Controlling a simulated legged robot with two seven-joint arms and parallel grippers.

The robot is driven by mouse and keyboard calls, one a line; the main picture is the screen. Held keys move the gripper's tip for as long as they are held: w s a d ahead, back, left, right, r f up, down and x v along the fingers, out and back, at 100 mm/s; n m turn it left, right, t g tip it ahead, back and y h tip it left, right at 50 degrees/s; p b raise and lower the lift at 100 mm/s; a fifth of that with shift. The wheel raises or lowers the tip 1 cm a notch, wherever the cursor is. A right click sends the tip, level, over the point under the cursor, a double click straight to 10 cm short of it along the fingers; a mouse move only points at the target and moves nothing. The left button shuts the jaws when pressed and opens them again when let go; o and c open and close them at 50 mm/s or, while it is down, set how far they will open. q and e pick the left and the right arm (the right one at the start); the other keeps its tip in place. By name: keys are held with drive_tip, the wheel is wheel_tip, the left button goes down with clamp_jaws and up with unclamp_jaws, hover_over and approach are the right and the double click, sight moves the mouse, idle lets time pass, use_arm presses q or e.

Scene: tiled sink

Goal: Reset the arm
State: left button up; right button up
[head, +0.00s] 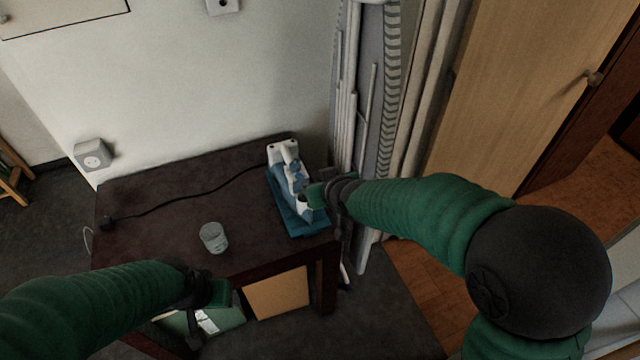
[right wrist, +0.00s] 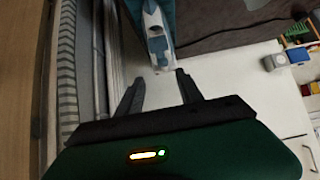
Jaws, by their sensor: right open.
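My right arm comes in from the right in the head view, and its gripper (head: 318,194) is at the right end of the dark table, beside a white and blue appliance (head: 290,172). In the right wrist view the two dark fingers of this gripper (right wrist: 157,88) are spread apart with nothing between them. The appliance (right wrist: 155,35) lies beyond the fingertips there. My left gripper (head: 205,292) hangs low at the front left of the table; its fingers are not clear.
The dark table (head: 170,205) holds a clear glass (head: 213,238) and a black cord (head: 190,198). The appliance rests on a blue base (head: 293,222). Boxes (head: 278,293) sit under the table. Folded boards (head: 365,110) stand close to the right gripper. The table's left part is mostly free.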

drive_tip(key=shift+s+d+r, duration=0.1)
drive_tip(key=shift+s+r, duration=0.25)
drive_tip(key=shift+s, duration=0.05)
drive_tip(key=s+d+f+m+g+h, duration=0.1)
drive_tip(key=s+d+f+g, duration=0.2)
drive_tip(key=s+d, duration=0.5)
drive_tip(key=s+d+f+m+g+h+p, duration=0.1)
drive_tip(key=s+d+f+m+g+h, duration=0.1)
drive_tip(key=s+d, duration=0.6)
drive_tip(key=s+f+g, duration=0.1)
drive_tip(key=s+f, duration=0.1)
drive_tip(key=s, duration=0.4)
drive_tip(key=shift+s+f+m+g+p, duration=0.25)
drive_tip(key=shift+s+m+g+p, duration=0.05)
drive_tip(key=shift+g, duration=0.1)
drive_tip(key=shift+a, duration=0.1)
